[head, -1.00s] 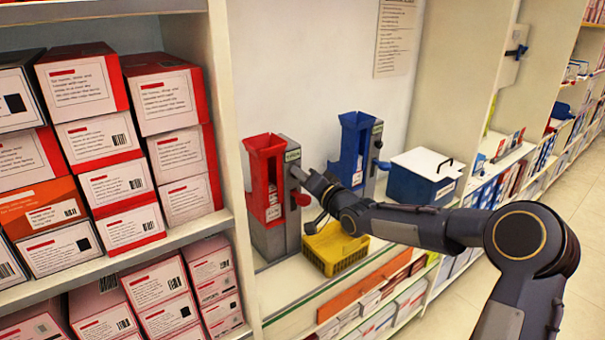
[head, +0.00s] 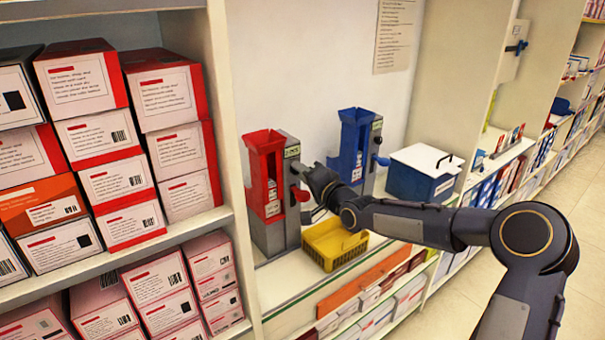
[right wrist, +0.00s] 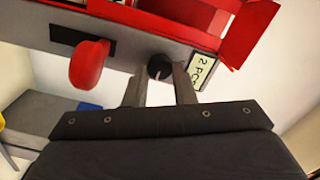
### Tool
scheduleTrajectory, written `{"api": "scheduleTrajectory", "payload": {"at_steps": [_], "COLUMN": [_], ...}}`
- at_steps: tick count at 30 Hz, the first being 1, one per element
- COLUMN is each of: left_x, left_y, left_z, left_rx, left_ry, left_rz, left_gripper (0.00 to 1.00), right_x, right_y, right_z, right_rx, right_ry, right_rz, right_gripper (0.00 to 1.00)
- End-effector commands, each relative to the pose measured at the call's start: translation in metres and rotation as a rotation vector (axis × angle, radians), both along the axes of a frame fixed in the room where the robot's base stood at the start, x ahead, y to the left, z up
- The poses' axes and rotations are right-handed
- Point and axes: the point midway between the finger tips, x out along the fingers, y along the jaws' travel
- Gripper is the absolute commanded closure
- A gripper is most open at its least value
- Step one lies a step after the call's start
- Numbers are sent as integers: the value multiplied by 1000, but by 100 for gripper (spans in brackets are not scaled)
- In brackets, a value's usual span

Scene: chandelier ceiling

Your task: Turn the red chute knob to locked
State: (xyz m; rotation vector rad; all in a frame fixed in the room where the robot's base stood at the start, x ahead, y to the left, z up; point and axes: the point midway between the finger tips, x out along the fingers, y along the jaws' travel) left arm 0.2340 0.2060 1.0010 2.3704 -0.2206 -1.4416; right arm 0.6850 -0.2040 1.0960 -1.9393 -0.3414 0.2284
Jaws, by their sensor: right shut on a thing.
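The red chute (head: 264,165) stands on the shelf with a grey panel on its right side; it also shows along the top of the right wrist view (right wrist: 190,25). Its small dark round knob (right wrist: 159,67) sits on that panel, between a red lever (right wrist: 88,64) and a label reading "2 PCS" (right wrist: 200,69). My right gripper (right wrist: 159,80) has its two fingers on either side of the knob and is shut on it. In the head view my right gripper (head: 298,169) hides the knob. The knob's marked setting is not legible. My left gripper is not in view.
A yellow basket (head: 334,243) sits just below my right gripper. A blue chute (head: 354,150) and a blue box with a white lid (head: 420,182) stand behind my right forearm. Shelves of boxes (head: 105,150) fill the left side.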

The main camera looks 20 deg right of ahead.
Motion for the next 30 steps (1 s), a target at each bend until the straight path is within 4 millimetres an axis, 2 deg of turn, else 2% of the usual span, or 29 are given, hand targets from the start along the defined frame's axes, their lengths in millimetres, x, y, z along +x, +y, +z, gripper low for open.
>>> {"api": "scheduleTrajectory", "payload": {"at_steps": [2,3,8,16,19,30], "left_x": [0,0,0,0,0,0], "left_y": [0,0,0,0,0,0], "left_z": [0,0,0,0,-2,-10], "left_rx": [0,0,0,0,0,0], "left_ry": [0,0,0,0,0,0], "left_rz": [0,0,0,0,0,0], "left_gripper": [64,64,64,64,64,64], "right_x": [0,0,0,-1,-7,-62], "right_y": [-1,0,0,0,-4,-24], "right_z": [0,0,0,0,-1,-1], "right_rx": [0,-1,-1,-1,-1,-4], "right_ry": [1,1,1,1,0,0], "right_rz": [0,0,0,0,-1,-4], "right_gripper": [99,75,55,55,55,55]}}
